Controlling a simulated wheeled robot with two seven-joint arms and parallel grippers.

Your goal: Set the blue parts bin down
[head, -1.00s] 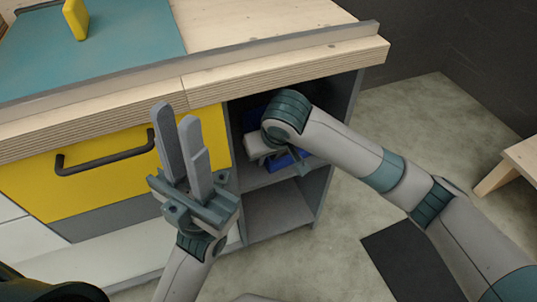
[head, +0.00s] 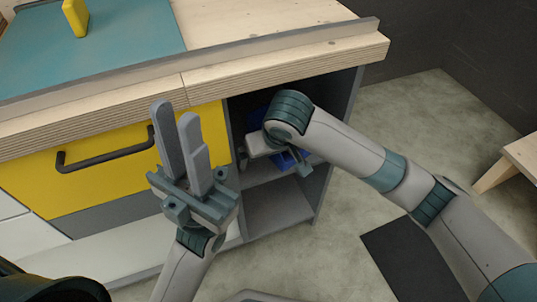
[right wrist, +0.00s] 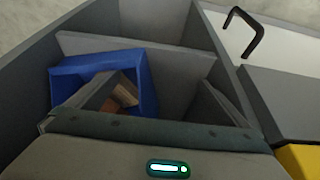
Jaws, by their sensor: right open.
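The blue parts bin (right wrist: 147,88) stands in the open shelf compartment in the right wrist view, with brown and reddish pieces inside. In the head view only bits of the blue bin (head: 284,161) show behind my right wrist. My right gripper (right wrist: 157,84) is open at the bin. One finger reaches over the bin's inside and the other is outside, to the right of its right wall, apart from it. My left gripper (head: 176,112) is open and empty, pointing up in front of the yellow drawer (head: 100,165).
The shelf board (head: 272,172) and grey side panels (head: 340,115) enclose the compartment. The wooden worktop (head: 255,20) overhangs it. A dark handle (head: 105,157) sticks out from the drawer. A wooden stool (head: 518,162) stands at right.

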